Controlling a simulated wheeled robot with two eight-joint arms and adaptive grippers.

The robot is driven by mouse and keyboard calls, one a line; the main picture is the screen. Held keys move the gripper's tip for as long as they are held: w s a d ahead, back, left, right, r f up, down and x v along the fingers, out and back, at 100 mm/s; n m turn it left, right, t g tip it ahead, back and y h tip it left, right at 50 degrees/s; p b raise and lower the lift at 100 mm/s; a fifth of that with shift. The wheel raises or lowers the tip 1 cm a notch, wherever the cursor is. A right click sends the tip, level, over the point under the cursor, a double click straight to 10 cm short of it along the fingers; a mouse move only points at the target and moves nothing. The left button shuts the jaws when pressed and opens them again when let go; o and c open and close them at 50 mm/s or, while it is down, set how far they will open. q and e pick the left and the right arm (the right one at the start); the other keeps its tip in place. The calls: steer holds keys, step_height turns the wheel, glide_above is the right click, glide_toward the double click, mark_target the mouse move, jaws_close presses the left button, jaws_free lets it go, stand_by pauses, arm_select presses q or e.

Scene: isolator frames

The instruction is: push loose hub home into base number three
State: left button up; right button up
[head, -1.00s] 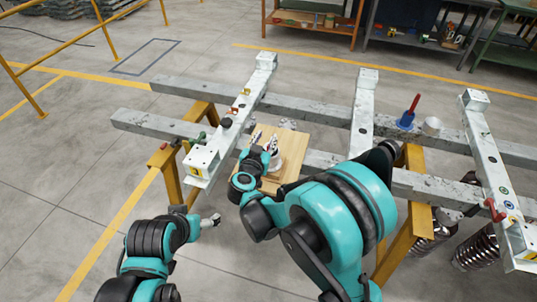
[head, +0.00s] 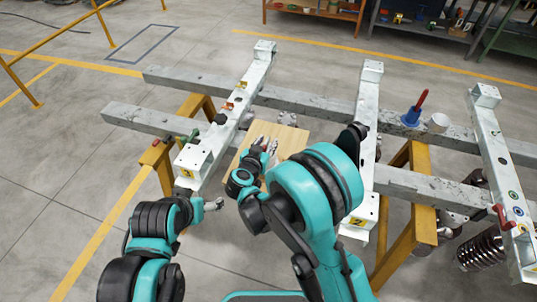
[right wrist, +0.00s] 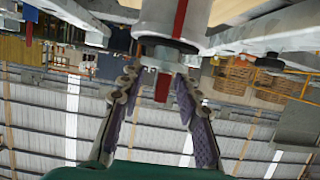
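In the head view my right gripper (head: 267,146) is over the wooden board (head: 290,140) between the left and middle crossbeams. In the right wrist view its two purple-padded fingers (right wrist: 157,82) stand apart. A light grey cylinder (right wrist: 152,18) with a red stripe and dark lower ring is just beyond the fingertips. A narrow grey stub with a red stripe (right wrist: 163,86) shows between them; I cannot tell whether they touch it.
A blue cone with a red handle (head: 413,115) and a white cup (head: 437,123) stand on the rear rail, right. The middle crossbeam (head: 365,100) is close to my right arm. Yellow trestles (head: 408,200) support the rails. Metal coils (head: 482,249) stand at lower right.

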steer(key=shift+s+a+r, duration=0.1)
steer(key=shift+s+r, duration=0.15)
steer(key=shift+s, duration=0.1)
steer(key=shift+c, duration=0.6)
steer(key=c, duration=0.5)
steer(key=shift+w+f, duration=0.1)
jaws_close()
arm_select(q)
steer(key=shift+s, duration=0.25)
steer(key=shift+r, duration=0.1)
arm_select(e)
steer(key=shift+r, duration=0.2)
